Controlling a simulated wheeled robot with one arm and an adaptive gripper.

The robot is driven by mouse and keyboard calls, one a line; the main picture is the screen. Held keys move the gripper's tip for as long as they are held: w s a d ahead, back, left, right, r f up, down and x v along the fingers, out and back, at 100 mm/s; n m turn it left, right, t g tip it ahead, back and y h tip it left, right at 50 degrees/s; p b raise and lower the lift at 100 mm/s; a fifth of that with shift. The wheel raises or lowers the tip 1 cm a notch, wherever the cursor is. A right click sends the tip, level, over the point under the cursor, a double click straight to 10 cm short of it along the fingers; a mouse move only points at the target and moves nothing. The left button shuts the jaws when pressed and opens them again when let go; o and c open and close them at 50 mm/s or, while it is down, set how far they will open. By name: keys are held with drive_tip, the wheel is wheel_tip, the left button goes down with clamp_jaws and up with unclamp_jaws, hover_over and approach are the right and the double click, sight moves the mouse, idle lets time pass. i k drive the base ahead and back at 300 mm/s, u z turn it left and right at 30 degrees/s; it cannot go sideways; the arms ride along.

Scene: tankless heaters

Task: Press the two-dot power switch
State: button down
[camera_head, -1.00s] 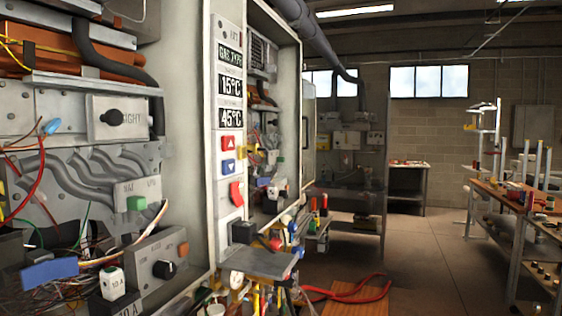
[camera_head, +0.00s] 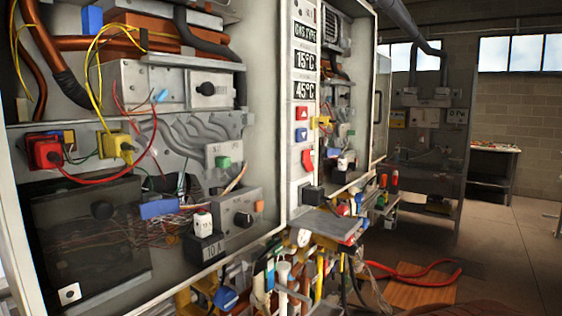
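An open heater cabinet fills the left and middle of the head view. A small white block with dark marks (camera_head: 203,224) sits on a black box marked 10 A (camera_head: 204,248) low in the cabinet. A white square with a dark dot (camera_head: 69,293) is at the lower left. A red rocker-like switch (camera_head: 308,160) is on the narrow display panel (camera_head: 302,121). I cannot make out two dots on any switch, so I cannot tell which is the two-dot one. My gripper is not in view.
Red and yellow plugs (camera_head: 119,145) with loose wires hang inside the cabinet. A grey ledge (camera_head: 318,224) juts out below the display panel. Several pipes and valves crowd beneath. A red hose (camera_head: 425,277) lies on the right, with open floor (camera_head: 510,240) beyond.

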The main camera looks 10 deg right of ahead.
sight(307, 156)
drive_tip(key=k, duration=0.5)
drive_tip(key=z, duration=0.8)
drive_tip(key=i, duration=0.8)
drive_tip(key=u, duration=1.75)
